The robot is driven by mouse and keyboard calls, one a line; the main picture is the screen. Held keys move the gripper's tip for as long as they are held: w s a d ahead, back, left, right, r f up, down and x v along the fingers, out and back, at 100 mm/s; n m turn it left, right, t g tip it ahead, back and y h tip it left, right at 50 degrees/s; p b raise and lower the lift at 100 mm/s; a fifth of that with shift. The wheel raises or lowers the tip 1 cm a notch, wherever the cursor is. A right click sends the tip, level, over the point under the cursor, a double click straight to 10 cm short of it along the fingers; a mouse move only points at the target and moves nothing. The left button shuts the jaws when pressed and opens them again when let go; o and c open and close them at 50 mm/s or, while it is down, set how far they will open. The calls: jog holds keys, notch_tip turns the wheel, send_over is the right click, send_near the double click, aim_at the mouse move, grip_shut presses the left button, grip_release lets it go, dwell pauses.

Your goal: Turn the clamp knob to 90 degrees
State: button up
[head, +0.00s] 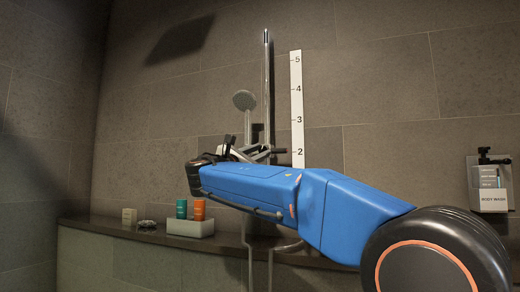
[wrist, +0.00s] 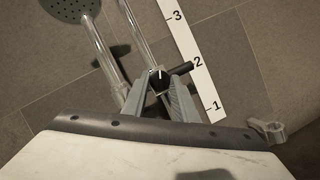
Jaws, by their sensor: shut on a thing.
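The clamp knob (wrist: 158,77) is small and dark with a pale index line, on the slider of a chrome rail (wrist: 131,42). In the wrist view it sits between the fingertips of my gripper (wrist: 160,86), which is shut on it. The line runs nearly along the rail's direction; its exact angle cannot be told. A dark stub (wrist: 183,69) reaches from the slider toward the 2 mark of the white scale (wrist: 190,60). In the head view my gripper (head: 252,152) is at the rail (head: 267,90), near the scale's (head: 297,110) lower end, and the knob is mostly hidden.
A shower head (head: 244,100) hangs left of the rail, close to my gripper; it also shows in the wrist view (wrist: 68,8). A body wash dispenser (head: 490,185) is at right.

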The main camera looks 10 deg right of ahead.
jog(key=m+g, duration=0.1)
jog(key=m, duration=0.1)
jog(key=m+g, duration=0.1)
jog(key=m, duration=0.1)
jog(key=shift+w+a+r+m, duration=0.15)
jog(key=shift+a+r+m, duration=0.05)
jog(key=shift+m, duration=0.2)
jog(key=m+g, duration=0.1)
jog(key=m, duration=0.3)
jog(key=shift+r+g, duration=0.15)
jog(key=shift+g, duration=0.25)
jog(key=m, duration=0.2)
jog(key=m+g+y, duration=0.1)
jog(key=m, duration=0.1)
jog(key=shift+r, duration=0.25)
jog(key=shift+m+y, duration=0.4)
jog(key=shift+m, duration=0.6)
jog(key=shift+r, duration=0.1)
jog(key=o, duration=1.1)
jog(key=shift+c, duration=0.2)
jog(key=shift+g, duration=0.3)
